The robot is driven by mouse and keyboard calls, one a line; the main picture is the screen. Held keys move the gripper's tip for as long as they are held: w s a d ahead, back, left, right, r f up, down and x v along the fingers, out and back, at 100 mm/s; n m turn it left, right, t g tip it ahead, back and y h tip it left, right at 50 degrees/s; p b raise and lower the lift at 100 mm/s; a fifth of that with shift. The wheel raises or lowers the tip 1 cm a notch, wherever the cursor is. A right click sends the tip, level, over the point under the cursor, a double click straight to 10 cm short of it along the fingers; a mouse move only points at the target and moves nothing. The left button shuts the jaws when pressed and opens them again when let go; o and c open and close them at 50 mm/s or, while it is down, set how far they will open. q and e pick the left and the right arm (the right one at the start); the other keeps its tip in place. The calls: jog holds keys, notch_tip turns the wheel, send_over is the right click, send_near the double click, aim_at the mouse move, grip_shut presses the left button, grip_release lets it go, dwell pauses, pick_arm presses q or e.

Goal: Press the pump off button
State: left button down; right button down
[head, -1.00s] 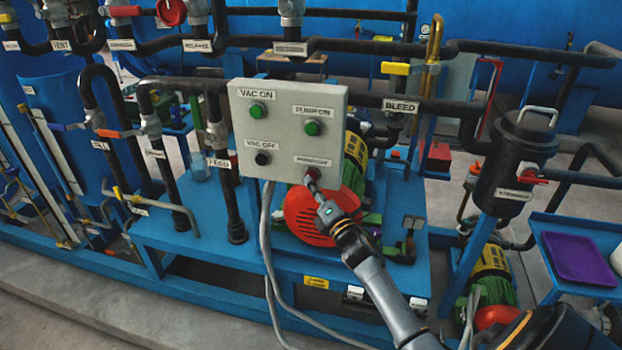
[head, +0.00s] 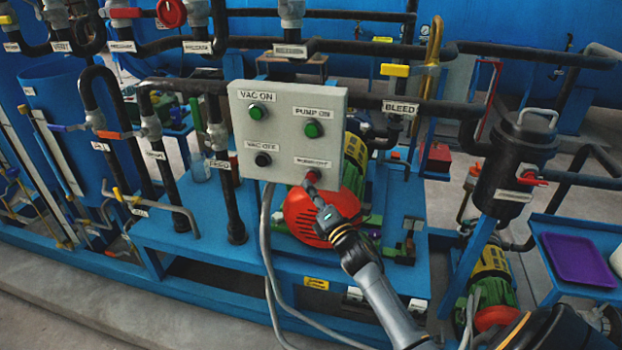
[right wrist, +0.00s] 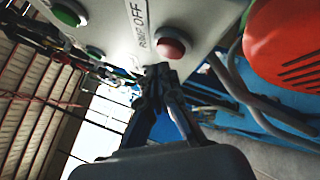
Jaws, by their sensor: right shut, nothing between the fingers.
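The grey control box (head: 283,158) carries labelled buttons. The red pump off button (head: 312,177) is at its lower right. It also shows in the right wrist view (right wrist: 171,47), beside the label PUMP OFF. My right gripper (head: 311,187) is shut and empty, with its tips just below the red button. In the right wrist view the fingertips (right wrist: 158,70) are close under the button, and I cannot tell whether they touch it. My left gripper is not in view.
On the box are the green pump on button (head: 313,129), the green vac on button (head: 257,110) and the black vac off button (head: 262,159). A red motor cover (head: 310,215) stands behind and below. Grey cables (head: 268,255) hang from the box. Black pipes surround it.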

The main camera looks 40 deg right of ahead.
jog(key=shift+s+a, duration=0.1)
jog(key=s+a+p, duration=0.1)
jog(key=s+a, duration=0.2)
jog(key=shift+a, duration=0.35)
dwell(0.3)
dwell(0.7)
